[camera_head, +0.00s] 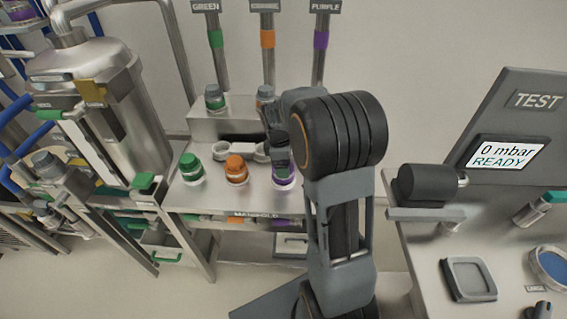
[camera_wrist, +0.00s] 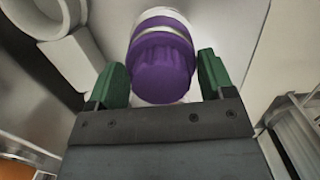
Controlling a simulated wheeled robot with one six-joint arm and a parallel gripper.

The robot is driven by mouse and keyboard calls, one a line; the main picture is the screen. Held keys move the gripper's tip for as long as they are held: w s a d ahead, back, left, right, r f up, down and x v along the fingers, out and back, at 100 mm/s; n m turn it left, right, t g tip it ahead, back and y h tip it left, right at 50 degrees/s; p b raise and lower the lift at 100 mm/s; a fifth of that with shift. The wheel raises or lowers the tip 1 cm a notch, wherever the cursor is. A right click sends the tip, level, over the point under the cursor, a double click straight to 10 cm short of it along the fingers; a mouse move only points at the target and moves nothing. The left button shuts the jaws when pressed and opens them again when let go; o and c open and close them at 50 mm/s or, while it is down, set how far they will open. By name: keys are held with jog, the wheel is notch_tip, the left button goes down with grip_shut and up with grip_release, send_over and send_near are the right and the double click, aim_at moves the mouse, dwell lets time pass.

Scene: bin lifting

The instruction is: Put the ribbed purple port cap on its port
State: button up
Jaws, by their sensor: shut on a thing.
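The ribbed purple cap (camera_wrist: 162,70) is between the green finger pads of my gripper (camera_wrist: 164,78) in the wrist view, with its ribbed end towards the camera. My gripper is shut on it. A pale band and a thin purple ring show beyond the cap. In the head view a purple-ringed port (camera_head: 285,182) is at the right of the bench's front row, under my gripper (camera_head: 281,158). My arm hides much of this spot, and I cannot tell whether the cap is fully seated.
A green cap (camera_head: 190,163) and an orange cap (camera_head: 236,166) stand to the left in the same row. A raised metal block (camera_head: 212,125) with more fittings is behind. A test bench with a screen (camera_head: 507,155) reading "0 mbar READY" is at right.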

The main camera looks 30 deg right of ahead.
jog(key=shift+f, duration=0.1)
jog(key=o, duration=1.1)
jog(key=r, duration=0.4)
jog(key=a+r, duration=0.1)
jog(key=r, duration=0.8)
jog(key=shift+w+a+r, duration=0.25)
jog(key=shift+w+r, duration=0.15)
